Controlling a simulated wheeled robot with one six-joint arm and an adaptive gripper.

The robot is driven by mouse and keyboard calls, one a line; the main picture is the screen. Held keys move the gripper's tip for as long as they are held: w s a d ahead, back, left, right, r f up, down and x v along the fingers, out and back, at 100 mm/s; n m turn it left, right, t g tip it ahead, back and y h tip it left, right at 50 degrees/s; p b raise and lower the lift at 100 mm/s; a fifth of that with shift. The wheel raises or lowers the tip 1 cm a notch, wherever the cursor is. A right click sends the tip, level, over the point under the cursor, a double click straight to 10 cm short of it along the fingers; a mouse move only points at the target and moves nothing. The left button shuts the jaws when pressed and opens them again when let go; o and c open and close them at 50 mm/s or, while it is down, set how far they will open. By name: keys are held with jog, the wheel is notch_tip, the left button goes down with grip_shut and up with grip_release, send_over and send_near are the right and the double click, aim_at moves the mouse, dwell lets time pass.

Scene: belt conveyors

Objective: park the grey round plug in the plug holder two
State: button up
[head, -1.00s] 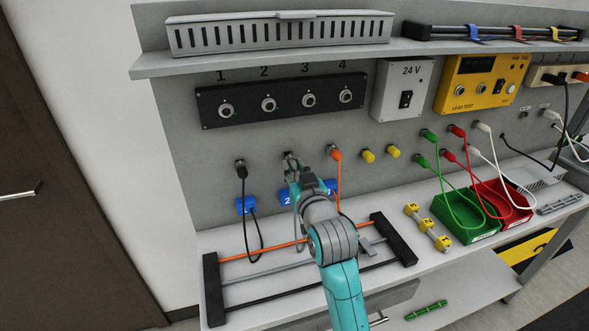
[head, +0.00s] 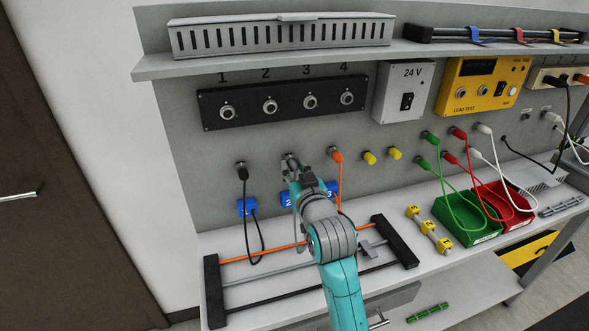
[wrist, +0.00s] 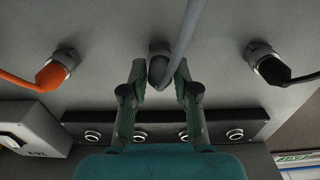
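The grey round plug (wrist: 158,70) sits in the middle wall fitting in the wrist view, its grey cable running toward the camera. My gripper (wrist: 160,78) has one finger on each side of it, with narrow gaps between the fingers and the plug. In the head view my gripper (head: 291,170) is at the wall and mostly covers the plug. The black panel (head: 237,113) above has empty round sockets numbered 1 to 4; socket 2 (head: 270,106) is free. A blue block marked 2 (head: 287,200) is on the wall below, partly behind my arm.
A black plug (head: 242,168) and an orange plug (head: 336,155) sit in wall fittings on either side. Their cables hang near a rack (head: 212,290). Yellow caps (head: 369,157), green and red bins (head: 444,208) are to the right. A shelf (head: 160,68) overhangs the panel.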

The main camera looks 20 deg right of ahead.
jog(key=shift+o, duration=1.1)
jog(key=shift+s, duration=0.15)
jog(key=s, duration=1.2)
jog(key=shift+g, duration=0.5)
jog(key=s+f, duration=0.2)
jog(key=f, duration=0.1)
jog(key=s+f, duration=0.2)
jog(key=f, duration=0.2)
jog(key=s+f, duration=0.3)
jog(key=shift+f, duration=0.4)
jog(key=s+f, duration=0.8)
jog(key=s, duration=0.4)
jog(key=s+f+g, duration=0.2)
jog(key=s+f, duration=0.1)
jog(key=s, duration=2.1)
